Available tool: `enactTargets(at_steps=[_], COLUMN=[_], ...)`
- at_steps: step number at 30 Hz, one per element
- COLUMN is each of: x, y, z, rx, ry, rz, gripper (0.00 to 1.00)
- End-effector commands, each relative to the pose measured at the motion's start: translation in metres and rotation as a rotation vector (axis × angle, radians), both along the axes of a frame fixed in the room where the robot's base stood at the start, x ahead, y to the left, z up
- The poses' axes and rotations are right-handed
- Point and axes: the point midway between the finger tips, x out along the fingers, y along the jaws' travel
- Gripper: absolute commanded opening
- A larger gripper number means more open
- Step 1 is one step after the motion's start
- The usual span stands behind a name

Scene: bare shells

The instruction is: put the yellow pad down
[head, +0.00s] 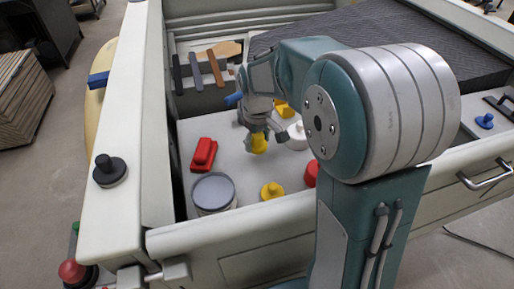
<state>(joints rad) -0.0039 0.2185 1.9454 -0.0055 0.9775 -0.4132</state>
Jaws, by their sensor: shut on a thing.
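My gripper (256,130) is shut on a yellow pad (259,144), held low over the light work surface (232,165) inside the bin. Whether the pad touches the surface cannot be told from this angle. Another yellow piece with a round knob (272,190) lies nearer the front wall. A further yellow piece (284,109) shows behind the gripper, partly hidden by my arm.
A red block (204,154) and a grey-topped tin (213,194) stand to the left. A white round piece (297,137) and a partly hidden red piece (311,172) are to the right. Pale walls (153,150) bound the surface. Bare surface lies between the red block and gripper.

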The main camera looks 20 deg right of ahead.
Motion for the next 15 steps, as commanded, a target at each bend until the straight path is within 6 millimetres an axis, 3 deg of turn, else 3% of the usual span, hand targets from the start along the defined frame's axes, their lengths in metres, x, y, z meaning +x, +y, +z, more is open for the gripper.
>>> enactTargets(at_steps=[9,15], x=[0.004,0.005], y=[-0.001,0.0], z=[-0.036,-0.036], rx=[0.0,0.0], ry=[0.002,0.0], rz=[0.0,0.0], gripper=[0.31,0.31])
